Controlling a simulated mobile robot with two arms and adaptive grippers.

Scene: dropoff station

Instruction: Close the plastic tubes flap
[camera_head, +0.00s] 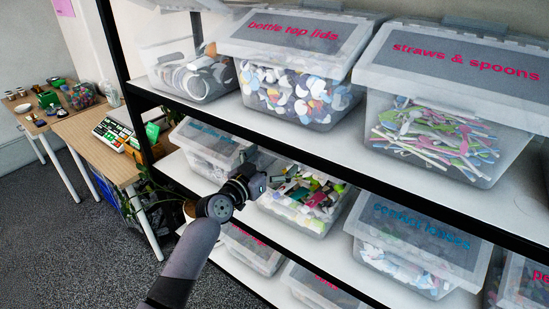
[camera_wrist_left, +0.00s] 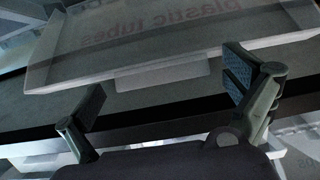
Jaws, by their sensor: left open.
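My left gripper (camera_head: 257,181) is in front of the middle shelf, at the left front of a clear bin (camera_head: 300,214) with colourful pieces. In the left wrist view my left gripper (camera_wrist_left: 162,98) is open and empty, its two fingers wide apart. Beyond the fingers is a translucent flap (camera_wrist_left: 190,58) with the red words "plastic tubes", which read upside down. A pale tab (camera_wrist_left: 160,75) on the flap's edge lies between the fingers, apart from them as far as I can tell. In the head view no "plastic tubes" lettering shows, and the bin's flap is not clearly visible. My right gripper is not in view.
The upper shelf (camera_head: 335,136) overhangs the middle one and carries bins marked "bottle top lids" (camera_head: 293,31) and "straws & spoons" (camera_head: 466,61). Other bins stand on both sides, one with blue lettering (camera_head: 423,226) at the right. A wooden table (camera_head: 92,137) and open floor lie left.

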